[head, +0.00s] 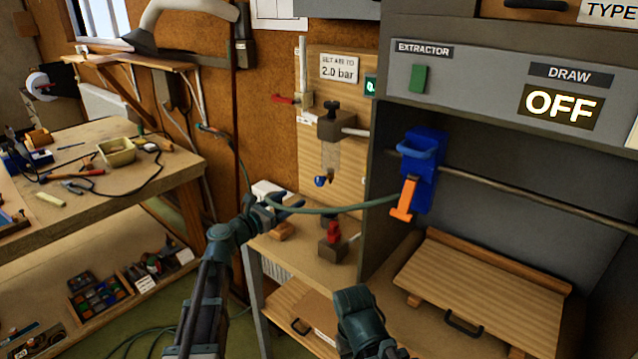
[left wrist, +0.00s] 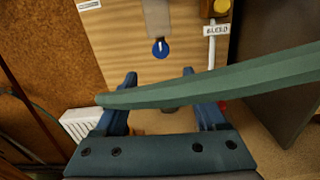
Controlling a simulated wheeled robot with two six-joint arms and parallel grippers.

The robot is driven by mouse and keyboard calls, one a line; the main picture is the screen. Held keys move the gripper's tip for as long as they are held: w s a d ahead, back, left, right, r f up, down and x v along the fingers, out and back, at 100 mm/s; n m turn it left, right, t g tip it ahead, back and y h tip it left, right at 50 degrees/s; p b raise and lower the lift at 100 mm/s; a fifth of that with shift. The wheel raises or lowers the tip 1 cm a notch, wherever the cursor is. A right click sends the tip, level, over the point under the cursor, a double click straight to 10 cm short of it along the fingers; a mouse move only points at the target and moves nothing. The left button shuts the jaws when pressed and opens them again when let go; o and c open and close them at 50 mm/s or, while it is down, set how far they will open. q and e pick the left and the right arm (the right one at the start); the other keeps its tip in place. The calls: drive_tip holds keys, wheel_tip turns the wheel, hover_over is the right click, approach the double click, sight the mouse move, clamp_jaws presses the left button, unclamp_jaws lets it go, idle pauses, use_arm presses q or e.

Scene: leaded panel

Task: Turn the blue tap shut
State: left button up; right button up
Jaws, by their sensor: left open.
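The blue tap (head: 320,181) is a small round blue knob low on the wooden board, under a clear bowl. In the left wrist view the blue tap (left wrist: 160,48) shows just beyond my fingertips, near the middle. My left gripper (head: 281,197) is left of and a little below the tap, apart from it. In the left wrist view its two fingers (left wrist: 159,76) are spread with no tap between them. A green hose crosses in front of the fingers in that view.
The green hose (head: 340,210) runs to a blue holder (head: 418,170) with an orange lever. A red-knobbed fitting (head: 333,235) stands on the bench below the tap. The grey cabinet wall bounds the right.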

sight(318, 183)
use_arm(q)
drive_tip(key=x, duration=1.3)
drive_tip(key=shift+w+d, duration=0.25)
drive_tip(key=shift+c, duration=0.3)
